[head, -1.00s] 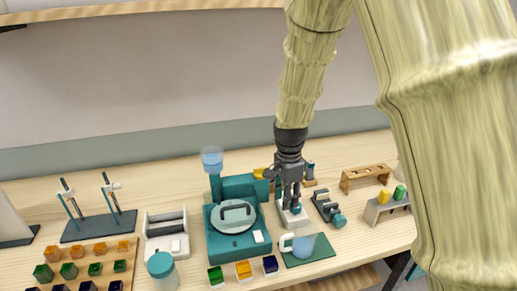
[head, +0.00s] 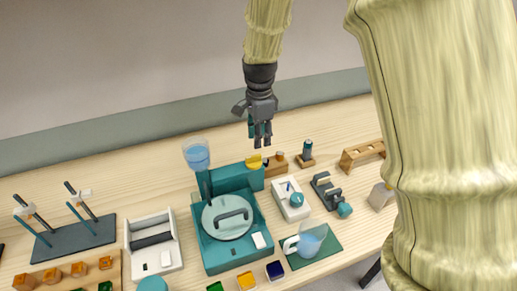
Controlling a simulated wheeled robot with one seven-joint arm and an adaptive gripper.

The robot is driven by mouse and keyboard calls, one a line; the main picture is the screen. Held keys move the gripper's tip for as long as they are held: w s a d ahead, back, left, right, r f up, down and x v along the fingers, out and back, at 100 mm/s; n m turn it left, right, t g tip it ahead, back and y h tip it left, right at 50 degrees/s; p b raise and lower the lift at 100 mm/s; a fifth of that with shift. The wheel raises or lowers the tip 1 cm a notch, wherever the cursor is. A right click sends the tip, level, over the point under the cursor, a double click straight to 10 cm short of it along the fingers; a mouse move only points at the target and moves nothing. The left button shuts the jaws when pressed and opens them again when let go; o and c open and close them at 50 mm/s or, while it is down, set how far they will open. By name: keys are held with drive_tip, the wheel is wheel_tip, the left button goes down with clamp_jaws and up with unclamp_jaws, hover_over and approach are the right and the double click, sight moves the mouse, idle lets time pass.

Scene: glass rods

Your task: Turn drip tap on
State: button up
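The teal machine (head: 213,262) stands mid-table with a round pale lid (head: 228,217) and a clear blue cup (head: 197,155) on a post at its back left. A yellow knob-like part (head: 254,161) sits at the right end of its raised rear block; it looks like the tap, but no label shows and I cannot tell its setting. My gripper (head: 262,141) points down just above and slightly right of the yellow part, apparently apart from it. Its fingers show a small gap with nothing between them.
A white block with a teal knob (head: 296,200), a dark fixture (head: 327,191) and a clear mug (head: 309,240) on a green mat stand to the right. A small wooden piece (head: 276,166) and a dark-topped post (head: 307,151) are close to my gripper. A white tray (head: 160,259) stands left.

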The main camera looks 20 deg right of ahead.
sight(260, 155)
drive_tip(key=shift+s+f+p, duration=0.15)
drive_tip(key=shift+f+p, duration=0.7)
drive_tip(key=shift+f, duration=2.6)
clamp_jaws()
